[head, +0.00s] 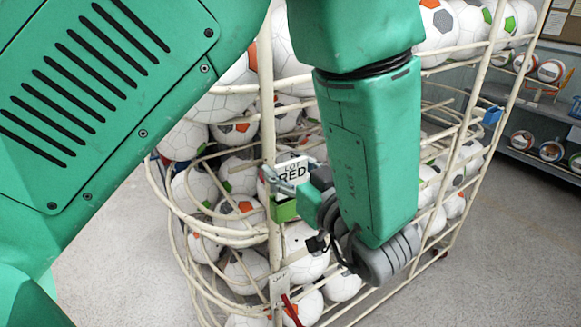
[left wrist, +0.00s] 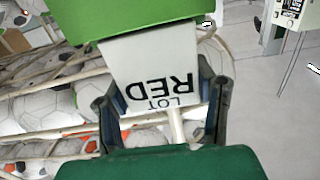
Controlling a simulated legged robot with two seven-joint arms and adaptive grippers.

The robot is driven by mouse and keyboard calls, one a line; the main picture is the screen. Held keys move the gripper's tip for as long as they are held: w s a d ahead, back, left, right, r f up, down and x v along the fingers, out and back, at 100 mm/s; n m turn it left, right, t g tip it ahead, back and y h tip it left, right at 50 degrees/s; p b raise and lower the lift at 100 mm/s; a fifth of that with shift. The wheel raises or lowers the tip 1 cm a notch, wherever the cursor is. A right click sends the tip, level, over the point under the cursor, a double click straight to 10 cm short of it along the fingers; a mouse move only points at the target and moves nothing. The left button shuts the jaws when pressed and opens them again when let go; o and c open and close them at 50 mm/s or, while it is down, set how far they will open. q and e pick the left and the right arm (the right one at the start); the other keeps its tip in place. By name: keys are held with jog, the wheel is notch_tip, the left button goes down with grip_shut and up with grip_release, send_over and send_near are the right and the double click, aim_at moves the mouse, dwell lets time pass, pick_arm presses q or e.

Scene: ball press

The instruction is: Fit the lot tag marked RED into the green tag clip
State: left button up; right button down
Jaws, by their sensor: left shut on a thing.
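The white lot tag (head: 293,170) reads LOT RED and stands just above the green tag clip (head: 284,209) on the front post of the ball cage. My left gripper (head: 303,187) reaches in from the right side of the post and is shut on the tag. In the left wrist view the tag (left wrist: 155,65) appears upside down between the two dark fingers of my left gripper (left wrist: 160,95). Its lower edge meets the green clip (left wrist: 130,25) there. I cannot tell how deep it sits in the clip. My right gripper is out of view.
The cream wire cage (head: 267,110) is full of soccer balls. A blue clip (head: 492,115) is on its far right post. A white label (head: 279,285) and a red piece (head: 291,311) are lower on the front post. A ball shelf (head: 540,155) stands at back right.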

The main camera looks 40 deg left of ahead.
pick_arm(q)
jog(key=shift+s+d+f+b, duration=0.15)
jog(key=shift+f+b, duration=0.3)
jog(key=shift+f, duration=0.45)
jog(key=shift+w+d+f+b, duration=0.15)
jog(key=shift+f+b, duration=0.3)
jog(key=shift+f, duration=0.4)
